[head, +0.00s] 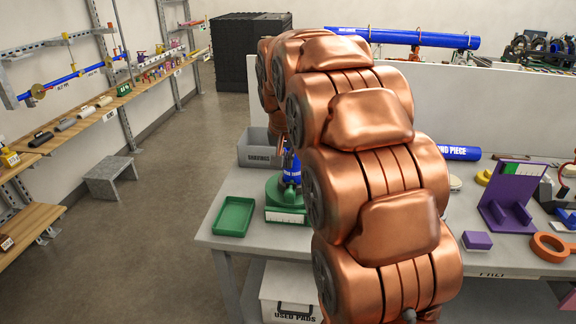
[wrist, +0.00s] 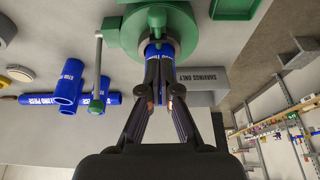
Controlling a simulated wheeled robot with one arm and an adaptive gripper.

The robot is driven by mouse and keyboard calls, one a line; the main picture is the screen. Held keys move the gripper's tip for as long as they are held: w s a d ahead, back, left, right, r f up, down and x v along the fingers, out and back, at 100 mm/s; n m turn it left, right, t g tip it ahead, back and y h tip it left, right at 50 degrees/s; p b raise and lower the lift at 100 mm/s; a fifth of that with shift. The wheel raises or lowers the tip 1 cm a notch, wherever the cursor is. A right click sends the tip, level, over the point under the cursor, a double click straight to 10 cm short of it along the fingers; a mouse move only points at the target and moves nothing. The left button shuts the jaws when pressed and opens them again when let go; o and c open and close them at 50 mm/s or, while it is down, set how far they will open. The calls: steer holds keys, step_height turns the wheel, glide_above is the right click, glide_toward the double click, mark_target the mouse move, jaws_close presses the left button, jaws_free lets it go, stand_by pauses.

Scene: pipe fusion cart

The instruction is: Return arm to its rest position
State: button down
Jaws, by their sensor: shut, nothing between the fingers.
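My gripper (wrist: 160,72) shows in the wrist view with its two dark fingers drawn together, shut and empty. Beyond the fingertips is a short blue pipe piece (wrist: 157,50) in a green clamp (wrist: 128,38) with a lever handle. In the head view my copper-coloured arm arches over the workbench and hides the gripper. The green clamp base (head: 287,214) and part of the blue piece (head: 291,168) show just left of the arm. I cannot tell how wide the gap between fingertips and pipe is.
On the bench are a green tray (head: 234,217), a grey shavings bin (head: 259,150), a purple stand (head: 508,196), a purple block (head: 476,240) and an orange ring (head: 552,247). A white panel (head: 470,105) stands behind. Shelves line the left wall; the floor (head: 150,235) between is clear except a grey step (head: 113,176).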

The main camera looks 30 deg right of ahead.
stand_by(0.4)
steer(key=s+a+f+n+g, duration=0.1)
steer(key=s+a+f+n, duration=0.1)
steer(key=s+a, duration=0.4)
steer(key=s+a+f+n+g+y, duration=0.1)
steer(key=s+a, duration=0.6)
steer(key=s, duration=1)
steer(key=s+a+f+n+g+y, duration=0.1)
steer(key=s+a+f+n, duration=0.4)
steer(key=s, duration=0.6)
steer(key=shift+s+a+f+g, duration=0.2)
steer(key=shift+a+f+g, duration=0.4)
steer(key=shift+a+g, duration=0.25)
